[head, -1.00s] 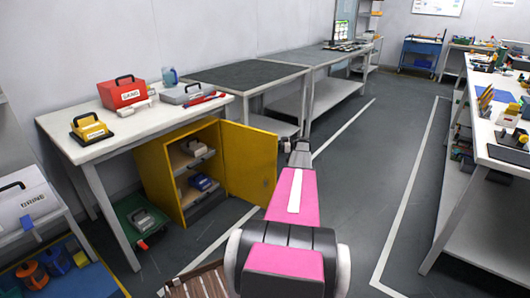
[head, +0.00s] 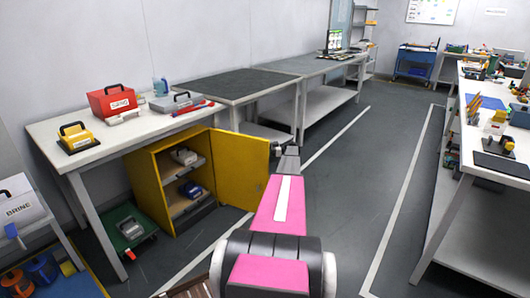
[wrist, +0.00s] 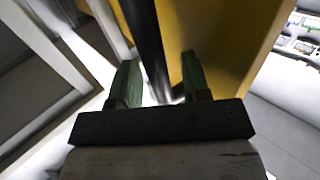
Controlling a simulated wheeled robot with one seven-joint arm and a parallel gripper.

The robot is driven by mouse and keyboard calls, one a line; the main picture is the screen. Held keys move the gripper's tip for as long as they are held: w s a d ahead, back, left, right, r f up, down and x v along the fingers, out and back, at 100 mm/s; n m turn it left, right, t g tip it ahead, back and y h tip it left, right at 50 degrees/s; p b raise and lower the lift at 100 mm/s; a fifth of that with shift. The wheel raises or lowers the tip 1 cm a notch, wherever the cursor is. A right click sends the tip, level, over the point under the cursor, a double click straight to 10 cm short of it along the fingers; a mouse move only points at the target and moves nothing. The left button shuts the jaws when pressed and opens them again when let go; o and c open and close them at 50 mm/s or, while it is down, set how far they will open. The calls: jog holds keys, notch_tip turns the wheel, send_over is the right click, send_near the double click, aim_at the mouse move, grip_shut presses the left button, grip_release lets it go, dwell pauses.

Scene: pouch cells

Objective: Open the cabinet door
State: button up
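The yellow cabinet (head: 155,192) stands under the white table, its front open and its shelves showing. Its yellow door (head: 240,170) is swung wide out to the right. In the wrist view the door (wrist: 225,45) fills the upper middle, with a dark bar-like handle (wrist: 148,40) along it. My gripper (wrist: 158,78) has its two green fingers apart, and the handle runs down between them with a gap showing; I cannot tell whether either finger touches it. In the head view my gripper (head: 277,149) is small and dark beside the door's free edge.
A green tray (head: 118,240) is on the floor left of the cabinet. Open floor (head: 350,190) lies right of my arm.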

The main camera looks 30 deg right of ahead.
jog(key=shift+s+d, duration=0.1)
jog(key=v, duration=1)
jog(key=shift+d, duration=0.25)
jog(key=shift+s, duration=0.15)
jog(key=shift+s, duration=0.1)
